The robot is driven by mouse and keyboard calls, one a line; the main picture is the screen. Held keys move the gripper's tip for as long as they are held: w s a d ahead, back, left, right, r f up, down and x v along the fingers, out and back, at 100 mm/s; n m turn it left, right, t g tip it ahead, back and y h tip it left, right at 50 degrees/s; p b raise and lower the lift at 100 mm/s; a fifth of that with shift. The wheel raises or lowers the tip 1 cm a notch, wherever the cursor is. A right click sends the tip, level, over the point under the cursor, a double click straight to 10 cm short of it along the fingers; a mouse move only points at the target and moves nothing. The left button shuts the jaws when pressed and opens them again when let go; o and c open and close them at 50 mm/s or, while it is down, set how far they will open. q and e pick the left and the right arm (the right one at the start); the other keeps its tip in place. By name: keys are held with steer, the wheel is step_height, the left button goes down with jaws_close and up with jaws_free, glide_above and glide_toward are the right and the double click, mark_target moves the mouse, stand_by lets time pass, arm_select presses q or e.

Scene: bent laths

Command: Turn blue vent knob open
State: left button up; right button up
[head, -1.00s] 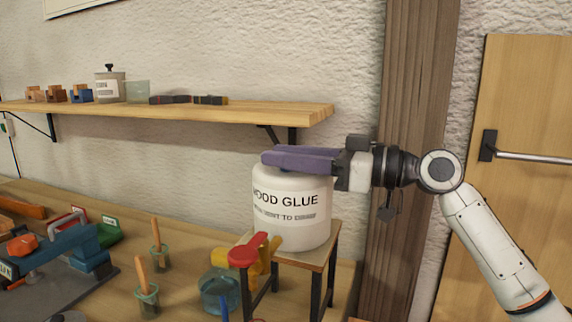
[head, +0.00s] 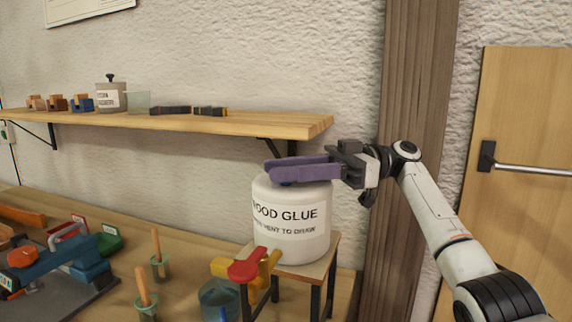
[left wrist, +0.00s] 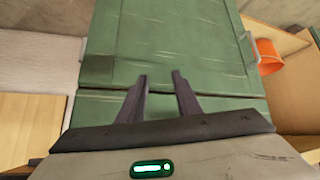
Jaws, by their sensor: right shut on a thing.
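A white wood glue tub (head: 291,222) stands upright on a small stand. My right gripper (head: 285,172) lies across its top, with its purple fingers shut on the blue vent knob (head: 287,184). Only a little blue shows under the fingers, so the knob's angle cannot be told. A red and yellow tap (head: 246,268) is at the front of the tub. My left gripper (left wrist: 161,76) shows only in the left wrist view, its two fingers apart and empty in front of a green surface.
The stand (head: 318,254) is on a wooden bench (head: 190,222). A glass jar (head: 218,298) sits below the tap. Brushes in small pots (head: 159,268) are to the left. A wall shelf (head: 200,122) runs above, and a wooden post (head: 410,90) is behind my right arm.

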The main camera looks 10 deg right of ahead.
steer(key=shift+f+g, duration=0.25)
steer(key=shift+g, duration=0.25)
steer(key=o, duration=1.1)
steer(key=shift+c, duration=0.2)
steer(key=shift+r, duration=0.15)
